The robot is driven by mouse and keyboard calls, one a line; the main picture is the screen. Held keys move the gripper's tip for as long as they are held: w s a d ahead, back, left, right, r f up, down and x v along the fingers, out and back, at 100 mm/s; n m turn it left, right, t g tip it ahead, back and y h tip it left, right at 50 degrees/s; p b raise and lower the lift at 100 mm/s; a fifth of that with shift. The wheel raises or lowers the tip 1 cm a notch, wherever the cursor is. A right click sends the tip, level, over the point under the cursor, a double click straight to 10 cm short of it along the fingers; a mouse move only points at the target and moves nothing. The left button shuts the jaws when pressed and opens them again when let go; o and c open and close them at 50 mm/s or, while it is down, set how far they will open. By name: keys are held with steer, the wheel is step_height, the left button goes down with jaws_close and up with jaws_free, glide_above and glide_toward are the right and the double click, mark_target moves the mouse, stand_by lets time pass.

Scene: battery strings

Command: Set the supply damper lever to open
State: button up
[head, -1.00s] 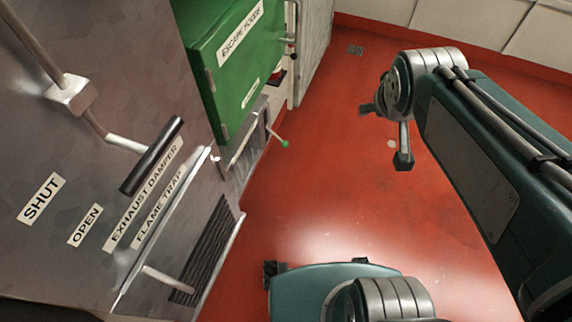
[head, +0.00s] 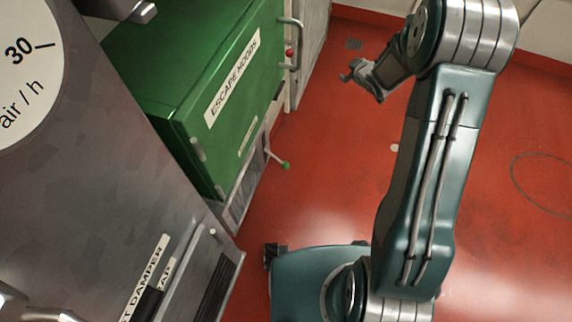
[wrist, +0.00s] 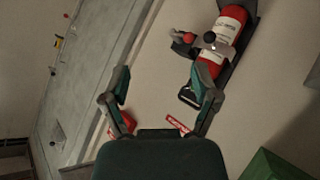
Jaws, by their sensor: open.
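No lever labelled supply damper can be read in these views. In the head view, a label ending "T DAMPER" (head: 146,279) is on the grey metal cabinet (head: 130,190) at lower left. The dark handle (head: 148,303) of the exhaust damper lever overlaps this label and is cut by the bottom edge. My gripper (head: 365,80) is raised over the red floor, right of the green box and well apart from the lever. In the wrist view my gripper (wrist: 160,85) is open, with nothing between its fingers.
A green box (head: 215,95) labelled escape hoods juts out beside the cabinet. A green-tipped rod (head: 285,165) sticks out below it. A round dial (head: 25,70) is at upper left. The wrist view shows a red extinguisher (wrist: 225,35) on the wall. The red floor (head: 320,190) is largely clear.

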step_height(320, 180, down, 12)
steer(key=a+n+y, duration=0.2)
steer(key=y, duration=0.1)
steer(key=n+g+y, duration=0.2)
steer(key=y, duration=0.8)
glide_toward(286, 165)
steer(key=f, duration=0.2)
steer(key=x, duration=1)
steer(key=shift+w+r, duration=0.2)
steer(key=shift+w, duration=0.05)
jaws_close()
